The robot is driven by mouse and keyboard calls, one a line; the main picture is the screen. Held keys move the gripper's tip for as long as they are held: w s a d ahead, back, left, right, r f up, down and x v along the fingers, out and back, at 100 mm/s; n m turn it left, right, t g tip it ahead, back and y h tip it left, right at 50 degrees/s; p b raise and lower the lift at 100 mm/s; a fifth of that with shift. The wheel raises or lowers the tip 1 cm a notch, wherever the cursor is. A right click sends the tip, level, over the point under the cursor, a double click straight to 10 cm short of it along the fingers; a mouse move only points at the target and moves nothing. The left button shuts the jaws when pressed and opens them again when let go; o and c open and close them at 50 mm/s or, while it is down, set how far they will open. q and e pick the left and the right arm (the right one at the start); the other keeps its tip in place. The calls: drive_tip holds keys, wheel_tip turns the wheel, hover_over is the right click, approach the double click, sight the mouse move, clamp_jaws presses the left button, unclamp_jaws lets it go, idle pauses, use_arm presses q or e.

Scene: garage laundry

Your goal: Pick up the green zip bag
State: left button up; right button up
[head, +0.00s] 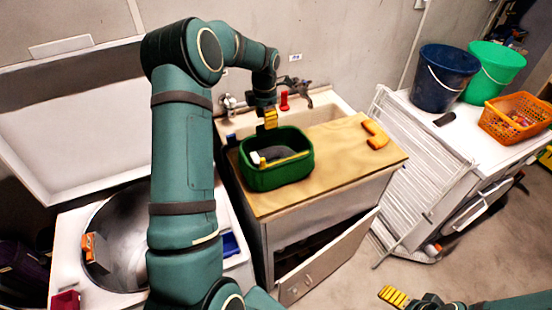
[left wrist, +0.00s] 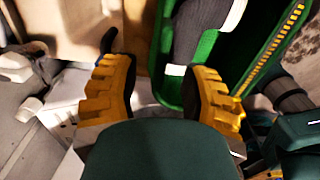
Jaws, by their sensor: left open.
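The green zip bag (head: 277,177) stands on the wooden counter, its top open, with dark grey and white contents and a yellow strip showing inside. My left gripper (head: 268,119) is above the bag's far rim. In the left wrist view, the yellow fingers of the left gripper (left wrist: 165,95) are apart, with the bag's green rim (left wrist: 172,88) reaching between them, nearer the right finger. Whether the fingers touch the bag is unclear. My right gripper (head: 393,297) is at the bottom edge, far from the bag; its opening cannot be made out.
The wooden counter (head: 340,160) is clear right of the bag except for an orange object (head: 375,134). A sink with a faucet (head: 232,104) and a red item (head: 284,101) lie behind. A cupboard door (head: 325,262) hangs open below. Buckets (head: 443,80) stand at right.

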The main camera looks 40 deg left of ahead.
sight(267, 132)
use_arm(q)
wheel_tip(267, 132, down, 4)
drive_tip(key=shift+d+f, duration=0.1)
drive_tip(key=shift+f, duration=0.15)
drive_tip(key=shift+r, duration=0.1)
clamp_jaws()
